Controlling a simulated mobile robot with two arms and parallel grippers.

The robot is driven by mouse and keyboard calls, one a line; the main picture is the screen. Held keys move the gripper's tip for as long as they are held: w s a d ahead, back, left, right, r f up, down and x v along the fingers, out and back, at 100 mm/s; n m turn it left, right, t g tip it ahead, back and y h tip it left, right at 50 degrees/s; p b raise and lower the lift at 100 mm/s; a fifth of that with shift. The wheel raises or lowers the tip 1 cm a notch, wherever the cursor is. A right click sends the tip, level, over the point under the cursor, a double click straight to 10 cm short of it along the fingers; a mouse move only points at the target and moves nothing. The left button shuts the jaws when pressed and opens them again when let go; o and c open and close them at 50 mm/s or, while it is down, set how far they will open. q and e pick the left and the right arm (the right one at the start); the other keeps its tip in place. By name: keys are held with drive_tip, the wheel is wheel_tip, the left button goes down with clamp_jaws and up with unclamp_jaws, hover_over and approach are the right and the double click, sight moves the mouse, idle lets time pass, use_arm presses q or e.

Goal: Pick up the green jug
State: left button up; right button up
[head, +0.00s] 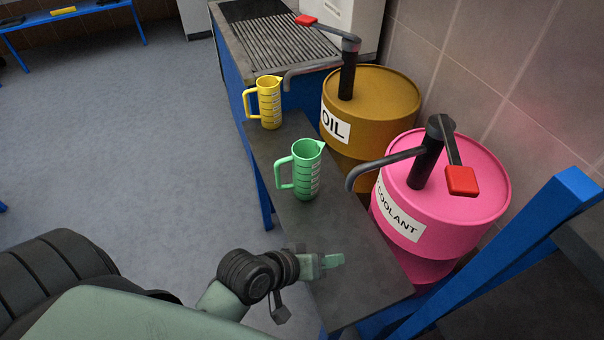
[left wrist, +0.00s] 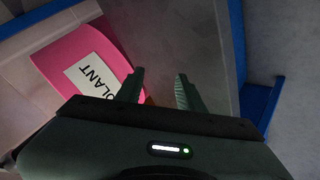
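The green jug (head: 306,170) stands upright on a narrow dark bench (head: 345,250), its handle towards the left. My left gripper (head: 334,260) is over the near part of the bench, nearer than the jug and apart from it. In the left wrist view my left gripper (left wrist: 158,88) has its two fingers spread with a gap between them and nothing held. The jug cannot be made out in the left wrist view. My right gripper is not in view.
A yellow jug (head: 268,102) stands farther back on the bench. A mustard OIL drum (head: 385,105) and a pink COOLANT drum (head: 460,215), both with pumps, stand right of the bench. The coolant spout (head: 375,168) reaches over the bench near the green jug.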

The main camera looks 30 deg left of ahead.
sight(298, 174)
use_arm(q)
drive_tip(key=w+d+r+n+t+h, duration=0.1)
drive_tip(key=w+r+n+t, duration=0.45)
drive_tip(key=w+n, duration=0.25)
drive_tip(key=w+a+r+n+t+y, duration=0.1)
drive_tip(key=a+n+y, duration=0.2)
drive_tip(key=n, duration=0.4)
drive_tip(key=w+a+r+n+t+y, duration=0.1)
drive_tip(key=w+a+n+t+y, duration=0.1)
drive_tip(key=a+n+y, duration=0.2)
drive_tip(key=w+a+n+t+y, duration=0.1)
drive_tip(key=a+n+y, duration=0.2)
drive_tip(key=n, duration=0.7)
drive_tip(key=shift+w+a+r+n+y, duration=0.3)
drive_tip(key=shift+w+a+r+y, duration=0.1)
drive_tip(key=shift+a, duration=0.3)
drive_tip(key=s+a+f+n+g+y, duration=0.2)
drive_tip(key=a+f+n+g+y, duration=0.3)
drive_tip(key=n, duration=0.5)
drive_tip(key=w+a+r+t+p, duration=0.1)
drive_tip(key=w+a+p, duration=0.1)
drive_tip(key=w+a, duration=0.3)
drive_tip(key=shift+w+a+y, duration=0.15)
drive_tip(key=shift+a+y, duration=0.25)
drive_tip(key=shift+a, duration=0.3)
drive_tip(key=shift+r, duration=0.1)
clamp_jaws()
